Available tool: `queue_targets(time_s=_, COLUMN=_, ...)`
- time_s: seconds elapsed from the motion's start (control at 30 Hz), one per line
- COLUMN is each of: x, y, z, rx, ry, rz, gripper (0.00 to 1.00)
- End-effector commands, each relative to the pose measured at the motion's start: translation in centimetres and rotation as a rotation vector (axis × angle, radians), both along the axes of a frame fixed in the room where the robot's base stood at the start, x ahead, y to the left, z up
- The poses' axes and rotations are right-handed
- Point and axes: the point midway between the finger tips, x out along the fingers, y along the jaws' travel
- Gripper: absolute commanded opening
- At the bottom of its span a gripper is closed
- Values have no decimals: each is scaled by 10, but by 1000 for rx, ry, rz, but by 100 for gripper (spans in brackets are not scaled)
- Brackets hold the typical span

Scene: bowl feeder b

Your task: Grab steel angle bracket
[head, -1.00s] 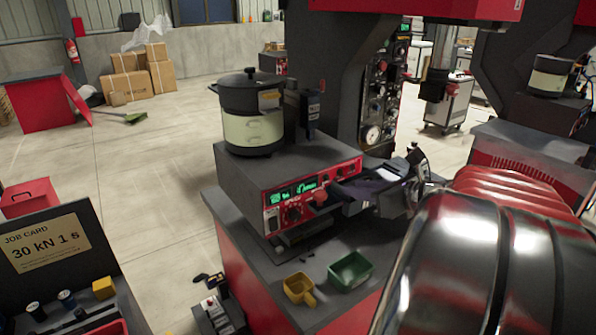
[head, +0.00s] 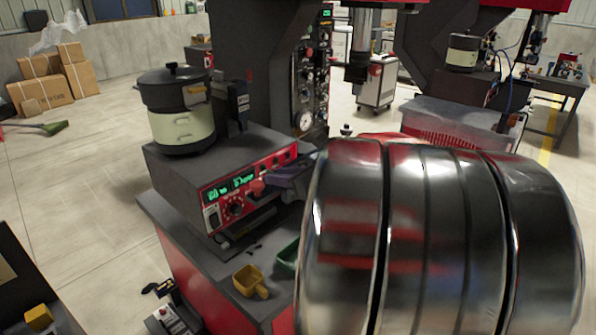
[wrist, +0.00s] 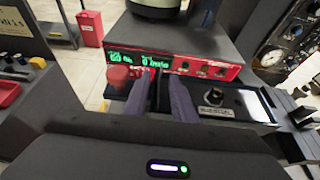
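My gripper (wrist: 158,78) reaches in front of the red control panel (wrist: 180,64) in the wrist view. Its two dark purplish fingers stand apart, with a dark strip between them and nothing clearly held. I cannot make out a steel angle bracket for sure. A small shiny metal piece (wrist: 213,97) sits on a dark plate right of the fingers; its shape is too small to tell. Small dark bits (head: 255,247) lie on the bench below the panel.
A lidded bowl feeder (head: 180,125) stands on the grey control box (head: 165,172). A red knob (wrist: 119,78) sticks out left of the fingers. A yellow scoop (head: 249,283) and a partly hidden green bin (head: 287,258) are on the bench. Open floor lies left.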

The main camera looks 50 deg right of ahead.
Motion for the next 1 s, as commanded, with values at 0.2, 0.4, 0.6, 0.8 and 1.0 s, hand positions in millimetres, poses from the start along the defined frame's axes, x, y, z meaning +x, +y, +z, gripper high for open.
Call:
queue_targets(time_s=0.2, x=0, y=0, z=0, rx=0, ry=0, rz=0, gripper=16)
queue_targets(time_s=0.4, x=0, y=0, z=0, rx=0, ry=0, rz=0, gripper=2)
queue_targets(time_s=0.6, x=0, y=0, z=0, rx=0, ry=0, rz=0, gripper=0)
queue_targets(time_s=0.8, x=0, y=0, z=0, rx=0, ry=0, rz=0, gripper=0)
queue_targets(time_s=1.0, x=0, y=0, z=0, rx=0, ry=0, rz=0, gripper=0)
